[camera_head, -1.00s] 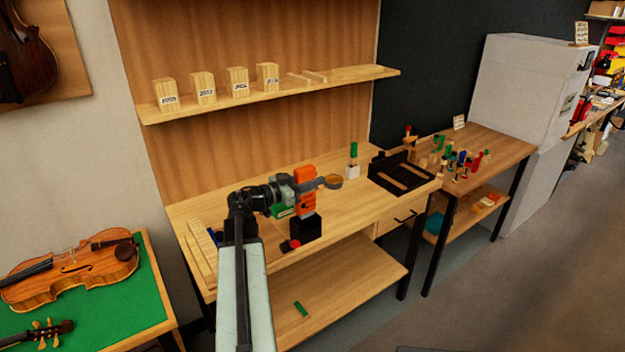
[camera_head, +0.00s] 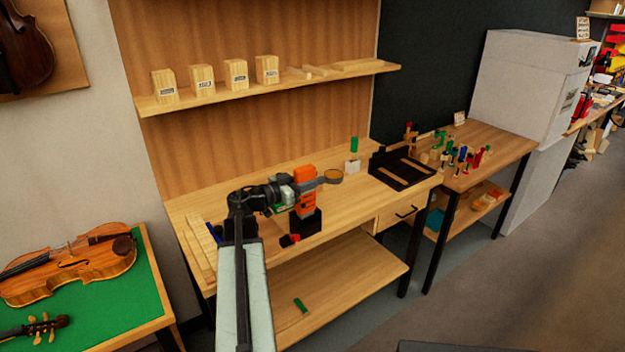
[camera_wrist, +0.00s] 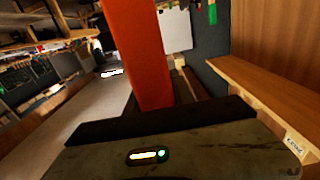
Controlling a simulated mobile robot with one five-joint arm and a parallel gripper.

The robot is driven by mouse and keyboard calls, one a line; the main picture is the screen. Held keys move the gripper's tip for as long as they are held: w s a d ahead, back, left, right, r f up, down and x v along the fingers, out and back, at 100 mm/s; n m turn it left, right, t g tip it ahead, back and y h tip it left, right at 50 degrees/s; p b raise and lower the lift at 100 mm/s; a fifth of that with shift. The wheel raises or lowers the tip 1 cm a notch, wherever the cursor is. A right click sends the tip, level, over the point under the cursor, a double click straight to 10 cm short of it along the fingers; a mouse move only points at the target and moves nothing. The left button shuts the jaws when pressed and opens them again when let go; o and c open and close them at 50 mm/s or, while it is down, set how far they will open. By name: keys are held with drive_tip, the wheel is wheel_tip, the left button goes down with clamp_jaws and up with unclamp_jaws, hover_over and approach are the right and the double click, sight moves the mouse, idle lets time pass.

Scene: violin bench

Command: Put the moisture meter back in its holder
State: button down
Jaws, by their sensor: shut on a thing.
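The moisture meter is the orange upright body (camera_head: 306,176) at the end of my arm in the head view; it also shows in the wrist view (camera_wrist: 140,50), rising behind the dark jaw edge. My gripper (camera_head: 289,194) is shut on it. The black holder (camera_head: 310,226) stands on the bench directly below the meter in the head view. The meter's lower end meets the holder's top in the picture. I cannot tell whether it is inside the holder or in front of it. The jaw tips are partly hidden.
A red-and-black item (camera_head: 289,240) lies by the holder at the bench's front edge. A dark arm with a round end (camera_head: 333,177) shows just right of the meter. A white block (camera_head: 352,167) and a black tray (camera_head: 379,181) stand further right on the bench (camera_head: 345,221).

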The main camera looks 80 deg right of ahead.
sight(312, 192)
drive_tip(key=shift+f, duration=0.2)
drive_tip(key=shift+f+b, duration=2.3)
drive_tip(key=shift+b, duration=0.15)
drive_tip(key=c, duration=1)
unclamp_jaws()
drive_tip(key=v, duration=0.7)
drive_tip(key=shift+w+a, duration=0.25)
drive_tip(key=shift+a, duration=0.05)
drive_tip(key=shift+r, duration=0.15)
